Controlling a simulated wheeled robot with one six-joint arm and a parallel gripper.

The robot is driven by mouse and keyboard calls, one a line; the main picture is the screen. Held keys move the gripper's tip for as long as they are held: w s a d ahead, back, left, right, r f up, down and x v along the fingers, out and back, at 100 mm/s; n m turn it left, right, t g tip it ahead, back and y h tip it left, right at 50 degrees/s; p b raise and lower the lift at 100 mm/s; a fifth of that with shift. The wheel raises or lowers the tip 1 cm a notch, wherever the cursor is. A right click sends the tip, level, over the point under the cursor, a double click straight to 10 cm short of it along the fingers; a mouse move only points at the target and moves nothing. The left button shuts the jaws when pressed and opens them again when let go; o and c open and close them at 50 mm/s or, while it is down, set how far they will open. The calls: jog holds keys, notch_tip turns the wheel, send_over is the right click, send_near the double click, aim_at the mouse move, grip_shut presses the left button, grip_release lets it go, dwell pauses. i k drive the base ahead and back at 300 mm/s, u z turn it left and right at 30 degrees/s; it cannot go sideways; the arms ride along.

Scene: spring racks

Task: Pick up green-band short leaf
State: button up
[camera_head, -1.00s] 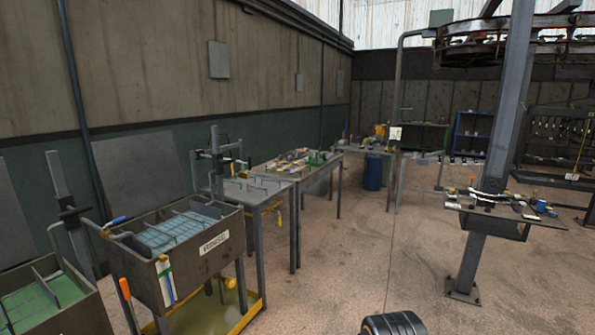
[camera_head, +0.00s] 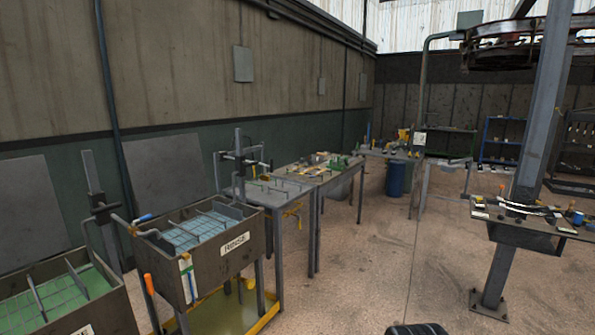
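I cannot pick out the green-band short leaf; the small parts in view are too far away to tell apart. Long pale and dark strips (camera_head: 520,207) lie among small parts on the shelf around the pillar at right. Other small parts (camera_head: 322,165) lie on the work table (camera_head: 335,178) along the wall. My gripper is not in view. A dark rounded piece shows at the bottom edge, and I cannot tell what it belongs to.
A tank labelled Rinse (camera_head: 215,262) stands at left, with another tank (camera_head: 105,305) nearer. A grey pillar (camera_head: 535,130) rises at right through its shelf (camera_head: 540,233). A blue drum (camera_head: 395,180) stands farther back. The floor (camera_head: 385,265) between tables and pillar is clear.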

aim_at(291, 170)
jog(key=z, duration=0.4)
jog(key=i, duration=1.5)
jog(key=z, duration=0.55)
jog(key=i, duration=2.25)
jog(key=u, duration=0.25)
jog(key=i, duration=1.7)
jog(key=u, duration=1.7)
jog(key=i, duration=1.35)
jog(key=u, duration=0.8)
